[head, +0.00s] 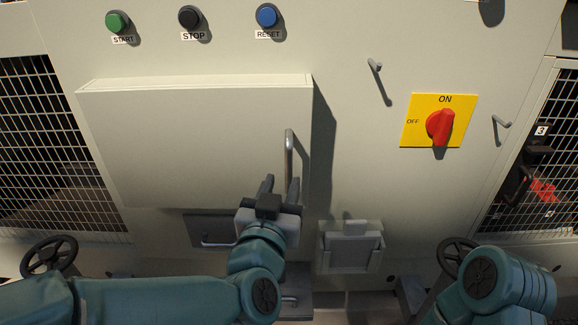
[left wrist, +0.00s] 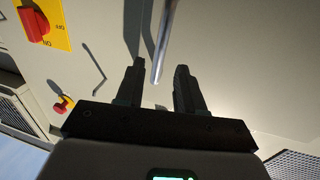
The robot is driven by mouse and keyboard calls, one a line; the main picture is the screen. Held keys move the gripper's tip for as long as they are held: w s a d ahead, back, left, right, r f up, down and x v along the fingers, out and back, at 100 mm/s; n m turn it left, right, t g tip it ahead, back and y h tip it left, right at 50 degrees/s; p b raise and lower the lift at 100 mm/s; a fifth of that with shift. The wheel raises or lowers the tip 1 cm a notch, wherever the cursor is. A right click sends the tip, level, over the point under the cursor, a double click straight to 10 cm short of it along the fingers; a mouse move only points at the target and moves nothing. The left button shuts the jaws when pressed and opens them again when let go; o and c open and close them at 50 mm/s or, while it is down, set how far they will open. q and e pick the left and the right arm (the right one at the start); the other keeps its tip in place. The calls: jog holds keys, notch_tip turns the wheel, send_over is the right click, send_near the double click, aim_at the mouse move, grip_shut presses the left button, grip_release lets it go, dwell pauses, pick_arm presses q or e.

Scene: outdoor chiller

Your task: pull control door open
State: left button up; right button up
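The control door (head: 195,140) is a wide pale panel raised from the front of the chiller cabinet, and it looks closed. Its handle (head: 289,150) is a grey upright metal bar near the door's right edge, and it also shows in the left wrist view (left wrist: 166,45). My left gripper (head: 280,184) is at the handle's lower end with its fingers apart. In the left wrist view the bar's end appears between the two open fingertips (left wrist: 160,68), with gaps on both sides. My right gripper is out of view; only part of my right arm shows at the lower right.
Green START (head: 117,21), black STOP (head: 189,16) and blue RESET (head: 267,15) buttons sit above the door. A red rotary switch (head: 440,124) on a yellow plate is to the right. A grey box (head: 350,247) protrudes below right. Mesh panels flank the cabinet.

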aim_at(288, 169)
pick_arm(q)
jog(key=w, duration=0.3)
jog(key=w+d, duration=0.1)
jog(key=w, duration=0.2)
jog(key=shift+w+d, duration=0.15)
jog(key=shift+w, duration=0.2)
grip_shut()
